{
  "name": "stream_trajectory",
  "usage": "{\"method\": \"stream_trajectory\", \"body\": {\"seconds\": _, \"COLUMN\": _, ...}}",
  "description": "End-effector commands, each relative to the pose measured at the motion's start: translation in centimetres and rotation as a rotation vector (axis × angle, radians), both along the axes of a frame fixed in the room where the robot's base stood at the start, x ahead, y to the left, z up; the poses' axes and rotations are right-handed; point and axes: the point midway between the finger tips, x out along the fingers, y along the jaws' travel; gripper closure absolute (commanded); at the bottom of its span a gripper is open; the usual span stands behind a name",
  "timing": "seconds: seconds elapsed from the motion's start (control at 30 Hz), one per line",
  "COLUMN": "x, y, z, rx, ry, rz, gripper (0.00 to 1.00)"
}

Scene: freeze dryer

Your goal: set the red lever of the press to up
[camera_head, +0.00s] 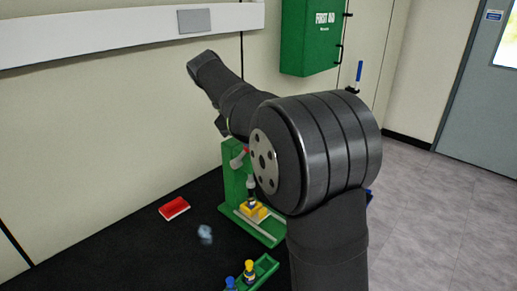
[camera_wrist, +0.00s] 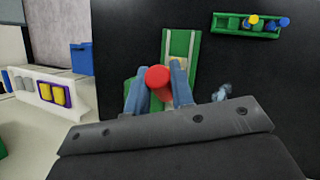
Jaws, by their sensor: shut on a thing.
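The green press (camera_head: 236,182) stands on the dark table, partly hidden behind my arm in the head view. Its lever has a red end (camera_head: 246,150), which shows just beside my arm. In the wrist view the red lever end (camera_wrist: 158,78) sits between the two blue-grey fingers of my gripper (camera_wrist: 160,84), which is shut on it. The press's green base with pale rails (camera_wrist: 181,45) extends beyond the fingers. A yellow holder (camera_head: 254,212) with a dark-topped vial is on the base in the head view. My fingers are hidden in the head view.
A green rack (camera_head: 265,265) with yellow- and blue-capped vials lies in front. A red box-like item (camera_head: 174,209) and a small bluish object (camera_head: 205,233) lie left of the press. A green first-aid cabinet (camera_head: 311,38) hangs behind. A blue box (camera_wrist: 81,57) shows left in the wrist view.

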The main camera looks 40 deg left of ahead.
Motion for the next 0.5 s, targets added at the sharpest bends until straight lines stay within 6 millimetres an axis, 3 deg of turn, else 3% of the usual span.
{"method": "stream_trajectory", "body": {"seconds": 0.5, "x": 0.0, "y": 2.0, "z": 1.1, "rx": -0.165, "ry": -0.001, "rz": 0.002, "gripper": 1.00}}
